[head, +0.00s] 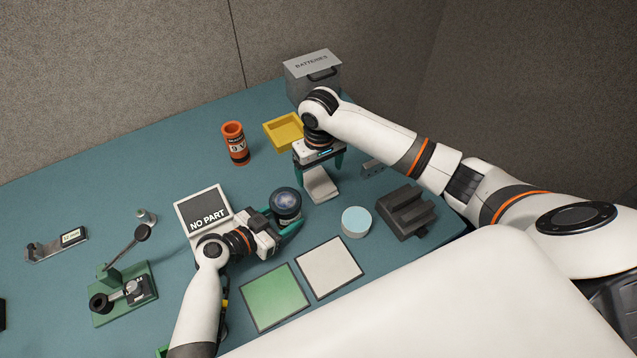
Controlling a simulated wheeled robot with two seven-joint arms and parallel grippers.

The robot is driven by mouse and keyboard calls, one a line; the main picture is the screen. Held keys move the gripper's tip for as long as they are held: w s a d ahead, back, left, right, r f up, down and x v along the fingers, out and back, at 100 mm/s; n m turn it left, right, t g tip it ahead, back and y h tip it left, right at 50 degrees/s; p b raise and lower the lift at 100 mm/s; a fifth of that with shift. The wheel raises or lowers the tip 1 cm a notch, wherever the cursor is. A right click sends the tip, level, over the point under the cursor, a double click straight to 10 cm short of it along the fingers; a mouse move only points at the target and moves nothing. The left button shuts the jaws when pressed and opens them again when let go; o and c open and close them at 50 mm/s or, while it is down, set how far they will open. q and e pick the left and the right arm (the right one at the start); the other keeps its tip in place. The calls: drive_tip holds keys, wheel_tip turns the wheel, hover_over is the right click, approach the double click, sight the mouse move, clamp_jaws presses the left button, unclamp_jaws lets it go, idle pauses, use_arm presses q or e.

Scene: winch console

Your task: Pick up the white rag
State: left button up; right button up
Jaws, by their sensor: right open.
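A pale, bent piece that looks like the white rag (321,187) lies on the blue-green table below my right gripper (322,172). The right gripper points down, with its teal fingers open and apart on either side of the rag's upper end. Part of the rag is hidden under the gripper body. I cannot tell whether the fingers touch it. My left gripper (284,222) is low over the table, at a dark round jar with a glassy top (286,201). One teal finger shows on the jar's near side; the other is mostly hidden, so its grip is unclear.
A yellow tray (270,133), an orange can (235,146) and a grey batteries box (300,84) stand behind. A black block (407,214), light-blue-topped disc (355,222), white square (345,280) and green square (274,298) lie nearer. A NO PART sign (187,212) and green-based device (128,312) are left.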

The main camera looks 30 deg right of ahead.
sight(318, 182)
drive_tip(key=f, duration=0.5)
drive_tip(key=shift+w+f, duration=0.15)
drive_tip(key=shift+w, duration=0.15)
